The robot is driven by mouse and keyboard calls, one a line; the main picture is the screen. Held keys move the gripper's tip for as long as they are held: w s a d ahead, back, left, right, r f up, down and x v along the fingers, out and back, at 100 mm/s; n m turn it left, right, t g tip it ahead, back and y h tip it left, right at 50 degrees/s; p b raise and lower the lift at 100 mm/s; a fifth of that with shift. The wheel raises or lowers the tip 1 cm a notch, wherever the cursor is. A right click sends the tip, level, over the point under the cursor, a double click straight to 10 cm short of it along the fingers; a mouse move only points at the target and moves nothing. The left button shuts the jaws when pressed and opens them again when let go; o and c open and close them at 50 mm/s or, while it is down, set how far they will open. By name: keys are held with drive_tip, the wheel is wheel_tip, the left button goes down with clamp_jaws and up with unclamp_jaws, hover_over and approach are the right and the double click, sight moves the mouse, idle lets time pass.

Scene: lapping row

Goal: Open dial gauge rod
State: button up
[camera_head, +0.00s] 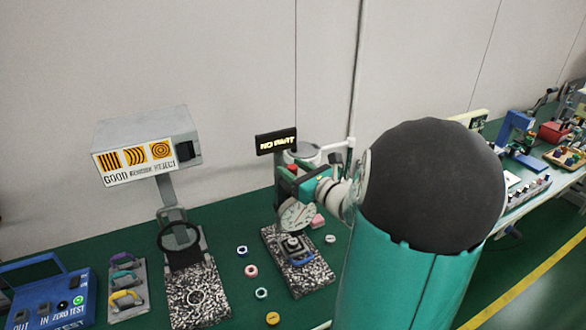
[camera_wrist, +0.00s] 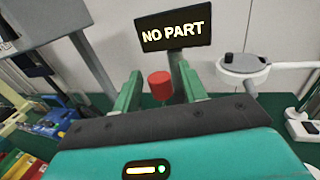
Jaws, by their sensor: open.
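The dial gauge (camera_head: 297,215) has a round white face and stands over a speckled granite base (camera_head: 312,272) on the green bench. A red cap (camera_head: 292,169), seemingly the top of the gauge rod, shows near my gripper (camera_head: 300,181). In the wrist view the red cap (camera_wrist: 160,86) appears in the gap between my gripper's two green fingers, nearer the left one. My gripper is open, and I see no contact with the cap. The rod below the cap is hidden by my gripper body. A black sign (camera_wrist: 173,26) reading "NO PART" stands behind.
A second granite stand (camera_head: 195,290) with a black ring and a lit display box (camera_head: 148,148) is at left. Several small rings, such as a yellow one (camera_head: 272,318), lie on the bench between the stands. A wall closes off the back.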

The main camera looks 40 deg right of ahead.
drive_tip(key=s, duration=1.3)
drive_tip(key=shift+a, duration=0.15)
drive_tip(key=shift+s, duration=0.1)
